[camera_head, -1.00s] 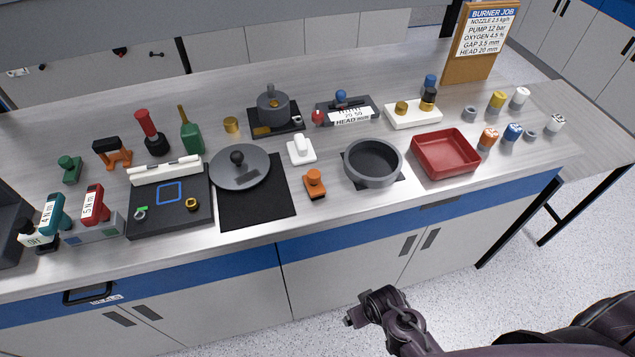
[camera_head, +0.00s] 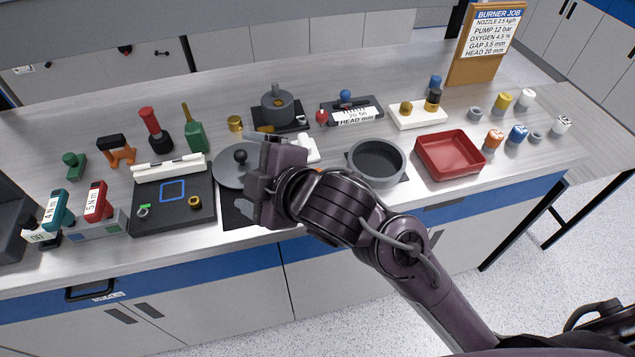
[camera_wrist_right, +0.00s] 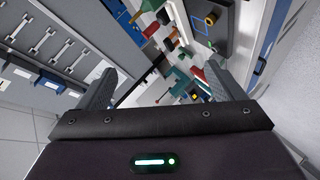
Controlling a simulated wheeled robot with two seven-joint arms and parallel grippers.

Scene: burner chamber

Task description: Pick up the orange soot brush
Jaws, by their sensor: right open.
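The small orange block-shaped item with a knob, probably the soot brush, lay on the bench between the black mat and the round grey pan in the earlier head view. My right arm now covers that spot, so I cannot see it. My right gripper (camera_head: 254,190) is over the black mat (camera_head: 235,213) and the round grey lid (camera_head: 230,176), in front of them in the head view. In the right wrist view its two fingers (camera_wrist_right: 160,78) are apart with nothing between them. My left gripper is not in view.
A round grey pan (camera_head: 376,181) and a red tray (camera_head: 478,157) stand right of my gripper. A dark plate with a blue square (camera_head: 150,215) lies to its left. An orange-and-black item (camera_head: 122,155), a green bottle (camera_head: 195,138) and a red-handled item (camera_head: 153,130) stand farther back left.

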